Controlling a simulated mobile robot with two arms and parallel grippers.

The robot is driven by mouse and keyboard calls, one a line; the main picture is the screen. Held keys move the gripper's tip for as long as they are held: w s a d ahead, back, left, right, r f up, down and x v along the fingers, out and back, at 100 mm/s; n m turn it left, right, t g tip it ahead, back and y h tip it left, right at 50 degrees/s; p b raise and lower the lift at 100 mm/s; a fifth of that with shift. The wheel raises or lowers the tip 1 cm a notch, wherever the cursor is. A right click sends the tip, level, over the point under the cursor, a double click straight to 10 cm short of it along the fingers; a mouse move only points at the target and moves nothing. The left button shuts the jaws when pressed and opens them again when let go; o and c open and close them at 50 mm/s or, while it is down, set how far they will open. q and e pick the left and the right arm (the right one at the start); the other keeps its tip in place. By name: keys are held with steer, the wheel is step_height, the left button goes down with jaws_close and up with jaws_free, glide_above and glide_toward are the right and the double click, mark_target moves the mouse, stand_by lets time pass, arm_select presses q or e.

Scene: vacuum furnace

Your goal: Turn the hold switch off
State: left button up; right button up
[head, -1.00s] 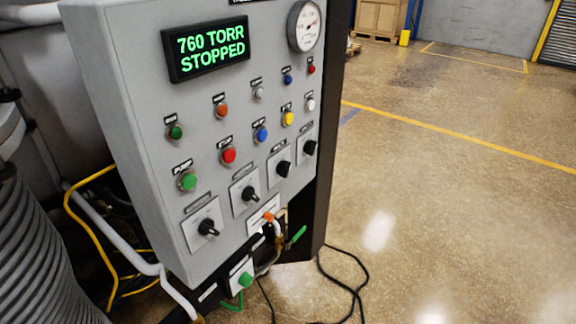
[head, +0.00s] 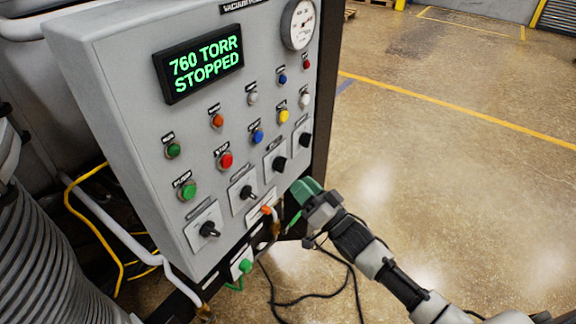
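The grey control panel (head: 110,110) carries a row of black rotary switches on white plates: one at lower left (head: 209,229), a second (head: 248,193), a third (head: 279,163) and one at the far right (head: 305,140). Their labels are too small to read, so I cannot tell which is the hold switch. My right gripper (head: 304,188) has green fingers. It is by the panel's lower right edge, below the two right-hand switches in the picture, with no visible contact with any switch. Its finger gap is not clear. My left gripper is not in view.
The display (head: 203,64) reads 760 TORR STOPPED, with a round gauge (head: 299,24) to its right. Coloured buttons, such as the red one (head: 225,160), sit above the switches. Valves with orange (head: 266,210) and green (head: 245,265) parts sit below. Black cables lie on the floor.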

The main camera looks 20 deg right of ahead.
mark_target(281, 164)
steer(key=p+x, duration=0.1)
steer(key=x, duration=0.5)
steer(key=shift+f, duration=0.1)
steer(key=shift+s, duration=0.1)
steer(key=shift+d, duration=0.1)
jaws_close()
